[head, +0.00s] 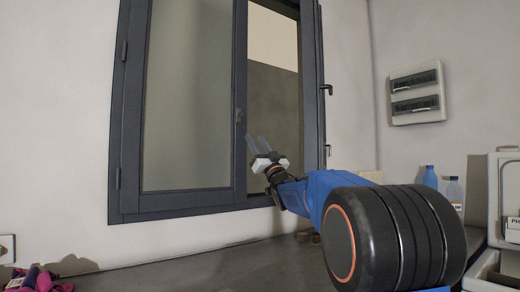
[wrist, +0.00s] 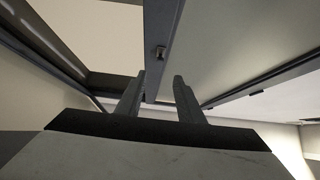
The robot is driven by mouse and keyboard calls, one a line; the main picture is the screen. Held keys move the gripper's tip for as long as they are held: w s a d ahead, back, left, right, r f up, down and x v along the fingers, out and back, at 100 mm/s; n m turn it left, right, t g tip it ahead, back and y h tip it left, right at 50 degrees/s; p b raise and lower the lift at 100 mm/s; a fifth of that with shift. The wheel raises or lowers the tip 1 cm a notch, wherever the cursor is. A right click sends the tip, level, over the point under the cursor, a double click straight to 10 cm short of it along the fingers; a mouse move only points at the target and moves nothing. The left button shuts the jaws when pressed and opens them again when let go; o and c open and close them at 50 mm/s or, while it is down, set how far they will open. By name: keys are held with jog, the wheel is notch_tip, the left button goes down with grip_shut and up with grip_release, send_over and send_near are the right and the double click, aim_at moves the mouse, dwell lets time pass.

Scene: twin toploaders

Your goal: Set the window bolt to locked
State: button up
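A small piece that looks like the window bolt (head: 239,115) is on the middle upright, just above my gripper. In the wrist view a small metal piece, likely the same bolt (wrist: 160,53), is on the dark upright beyond my fingertips; its setting is too small to tell. My gripper (head: 257,142) is raised in front of the opening near that upright. Its two fingers (wrist: 158,80) are apart with nothing visible held between them, and they appear short of the bolt.
A white panel box (head: 416,92) hangs on the right wall.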

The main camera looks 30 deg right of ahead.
jog(key=shift+v, duration=1.75)
jog(key=shift+s, duration=0.1)
